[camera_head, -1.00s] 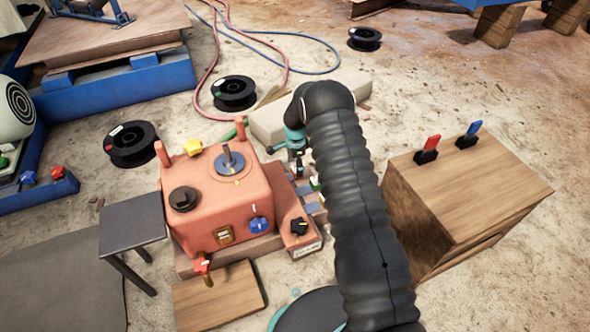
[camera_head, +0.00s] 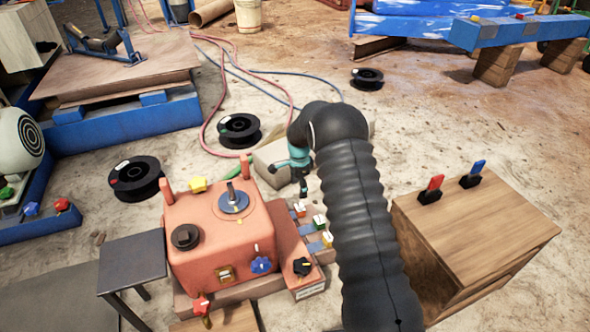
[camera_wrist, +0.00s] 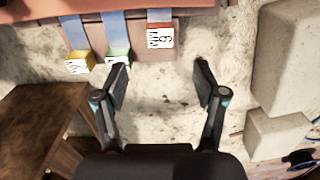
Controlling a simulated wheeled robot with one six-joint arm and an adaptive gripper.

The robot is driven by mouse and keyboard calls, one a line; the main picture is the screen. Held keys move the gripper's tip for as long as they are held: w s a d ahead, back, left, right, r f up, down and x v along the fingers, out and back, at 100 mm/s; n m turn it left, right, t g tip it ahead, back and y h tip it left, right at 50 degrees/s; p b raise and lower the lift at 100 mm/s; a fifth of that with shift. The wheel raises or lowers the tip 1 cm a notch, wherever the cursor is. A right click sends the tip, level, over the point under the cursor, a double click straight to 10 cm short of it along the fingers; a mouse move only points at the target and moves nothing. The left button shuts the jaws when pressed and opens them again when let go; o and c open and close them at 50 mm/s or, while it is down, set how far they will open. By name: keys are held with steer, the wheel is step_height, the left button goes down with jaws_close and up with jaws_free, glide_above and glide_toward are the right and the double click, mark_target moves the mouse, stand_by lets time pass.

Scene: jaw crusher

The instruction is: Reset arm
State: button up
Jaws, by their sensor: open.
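My gripper (camera_wrist: 162,78) is open and empty in the wrist view, its two fingers spread apart over bare, stained floor. In the head view my gripper (camera_head: 303,188) hangs at the end of my arm, just right of the orange machine box (camera_head: 215,240) and near its small coloured tags. The left fingertip overlaps the green tag (camera_wrist: 117,60) in the wrist view; I cannot tell whether they touch. A yellow tag (camera_wrist: 78,62) and a red tag with white label (camera_wrist: 161,38) hang beside it on blue strips.
A wooden cabinet (camera_head: 490,225) with red and blue switches stands right of my arm. A grey stool (camera_head: 133,263) stands left of the orange box. Black spools (camera_head: 137,178) and hoses lie behind. A pale block (camera_wrist: 287,60) is right of my gripper.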

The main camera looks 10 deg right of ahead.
steer(key=s+r+n+g, duration=0.1)
steer(key=s+n+g, duration=0.1)
steer(key=s+n, duration=0.65)
steer(key=s+d+r+n+t+p, duration=0.2)
steer(key=s+r+n+t+p, duration=0.1)
steer(key=s+r, duration=1.5)
steer(key=s+d+r+n+t+p, duration=0.3)
steer(key=s+r, duration=1.4)
steer(key=r, duration=0.6)
steer(key=shift+s+r+t+p, duration=0.25)
steer(key=shift+s+t+p, duration=0.15)
steer(key=shift+t+p, duration=0.45)
steer(key=shift+n, duration=0.25)
stand_by(1.0)
